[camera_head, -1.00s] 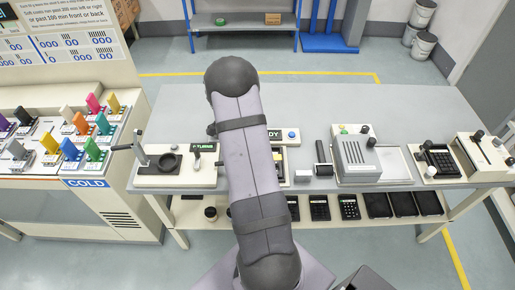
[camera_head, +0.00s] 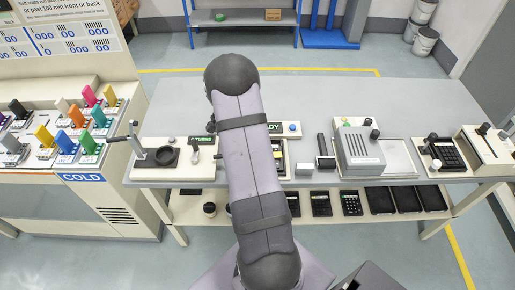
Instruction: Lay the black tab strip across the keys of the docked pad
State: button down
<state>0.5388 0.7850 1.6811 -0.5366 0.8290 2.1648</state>
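My arm rises through the middle of the view, and its end with my gripper is not in view. A station with a sign ending in "DY" (camera_head: 281,128) stands behind my arm. A narrow part of a dark pad (camera_head: 278,154) shows there, and the rest is hidden by my arm, so I cannot tell whether anything lies on its keys. Another black keypad (camera_head: 447,153) sits in a pale fixture at the right of the bench. I cannot pick out the black tab strip for certain.
The grey bench (camera_head: 330,95) is clear along its back. A grey boxy machine (camera_head: 360,150) stands right of my arm. A lever station (camera_head: 165,155) is at the left. Several dark pads lie on the lower shelf (camera_head: 335,190).

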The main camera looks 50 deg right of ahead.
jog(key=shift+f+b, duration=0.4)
jog(key=shift+b, duration=0.1)
dwell(0.6)
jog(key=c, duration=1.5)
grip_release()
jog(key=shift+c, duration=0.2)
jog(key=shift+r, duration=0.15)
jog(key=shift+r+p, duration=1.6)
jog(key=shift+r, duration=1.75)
